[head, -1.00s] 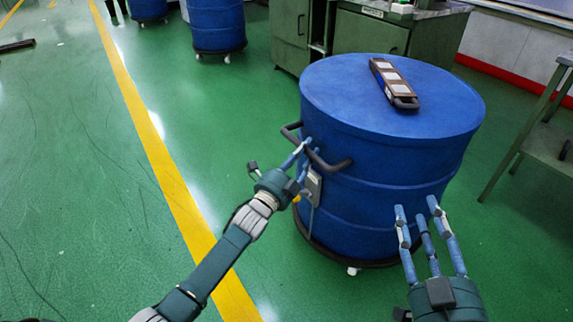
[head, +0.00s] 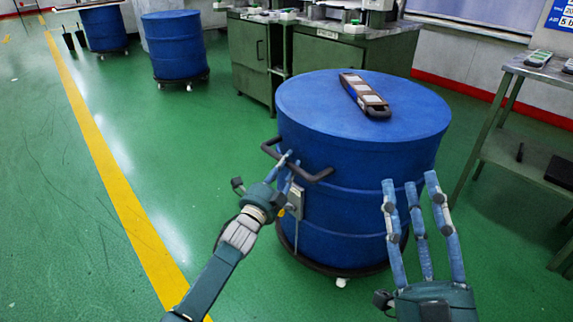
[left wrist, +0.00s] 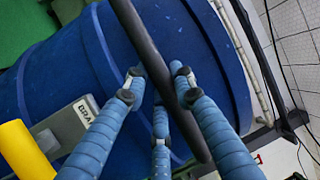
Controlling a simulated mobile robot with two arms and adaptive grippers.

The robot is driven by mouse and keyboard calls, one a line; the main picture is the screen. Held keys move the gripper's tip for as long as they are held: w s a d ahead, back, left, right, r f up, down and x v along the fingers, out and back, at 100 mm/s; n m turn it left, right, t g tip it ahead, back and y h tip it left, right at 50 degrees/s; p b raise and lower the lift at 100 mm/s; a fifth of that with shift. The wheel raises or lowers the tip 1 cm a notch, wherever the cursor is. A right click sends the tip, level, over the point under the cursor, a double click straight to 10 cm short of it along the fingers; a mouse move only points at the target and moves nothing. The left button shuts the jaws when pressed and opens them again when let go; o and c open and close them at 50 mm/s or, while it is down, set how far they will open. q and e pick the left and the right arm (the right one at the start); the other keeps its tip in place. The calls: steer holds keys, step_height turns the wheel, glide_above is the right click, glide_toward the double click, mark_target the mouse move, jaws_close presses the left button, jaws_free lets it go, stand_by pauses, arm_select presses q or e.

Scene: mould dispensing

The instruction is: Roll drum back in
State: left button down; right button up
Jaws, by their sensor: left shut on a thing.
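The large blue drum (head: 355,178) stands upright on a black wheeled dolly (head: 345,268), right of the yellow floor line. A dark bar handle (head: 322,177) sticks out from its left side. My left gripper (head: 286,163) is shut on this handle; in the left wrist view its fingers sit around the dark bar (left wrist: 140,35), with the drum (left wrist: 190,40) behind. My right gripper (head: 411,182) has its fingers spread and empty in front of the drum's right side; whether it touches the drum is unclear.
A brown device (head: 364,94) lies on the drum lid. More blue drums (head: 176,45) stand at the back left. Green cabinets (head: 325,60) are behind, and a metal table (head: 520,140) is at right. The green floor left of the yellow line (head: 110,175) is mostly clear.

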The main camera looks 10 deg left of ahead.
arm_select(q)
steer(key=c, duration=1.5)
jaws_free()
steer(key=shift+d+r, duration=0.1)
steer(key=shift+d, duration=0.05)
steer(key=shift+o, duration=0.5)
steer(key=shift+w, duration=0.1)
steer(key=shift+s+f, duration=0.2)
steer(key=v, duration=1.1)
steer(key=shift+s, duration=0.2)
